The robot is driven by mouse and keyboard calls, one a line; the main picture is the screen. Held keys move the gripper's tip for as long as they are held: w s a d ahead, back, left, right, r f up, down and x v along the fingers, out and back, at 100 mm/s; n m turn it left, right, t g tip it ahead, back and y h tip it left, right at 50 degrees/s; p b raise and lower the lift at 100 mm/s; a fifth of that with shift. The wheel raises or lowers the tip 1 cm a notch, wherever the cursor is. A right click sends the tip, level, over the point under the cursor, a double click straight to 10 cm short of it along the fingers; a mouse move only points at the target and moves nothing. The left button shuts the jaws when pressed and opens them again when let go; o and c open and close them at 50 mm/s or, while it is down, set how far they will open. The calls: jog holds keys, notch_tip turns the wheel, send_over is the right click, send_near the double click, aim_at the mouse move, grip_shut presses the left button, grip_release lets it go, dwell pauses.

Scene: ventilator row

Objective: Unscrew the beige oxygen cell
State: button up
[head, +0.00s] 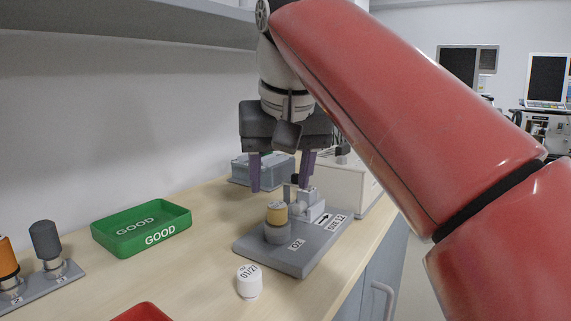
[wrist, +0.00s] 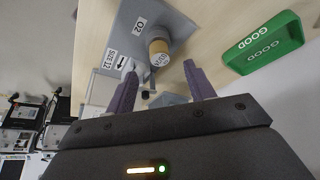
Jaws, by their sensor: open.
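The beige oxygen cell (head: 277,212) stands upright in a grey round seat on the grey plate (head: 318,252) marked O2.
A small fitting (head: 310,203) stands on the plate beside the cell. A white labelled cylinder (head: 249,284) stands in front. A green GOOD tray (head: 120,240) is at left, a red tray (head: 145,313) at the bottom edge, a rack with cells (head: 55,275) far left. Boxes (head: 340,185) stand behind.

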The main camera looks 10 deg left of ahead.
aim_at(279, 206)
jog(key=b+x, duration=0.1)
jog(key=x, duration=0.5)
jog(key=shift+f+b, duration=0.1)
jog(key=shift+b, duration=0.3)
jog(key=c, duration=1)
jog(key=shift+w+d+n+y+p, duration=0.1)
jog(key=shift+n+y+p, duration=0.15)
jog(key=shift+n, duration=0.35)
jog(key=shift+w+d+n+y+p, duration=0.15)
jog(key=shift+n+p, duration=0.15)
jog(key=shift+n, duration=0.3)
jog(key=n+g+y+p, duration=0.1)
jog(key=n, duration=0.2)
jog(key=shift+s+a+n, duration=0.1)
jog(key=shift+n, duration=0.2)
jog(key=shift+p, duration=0.35)
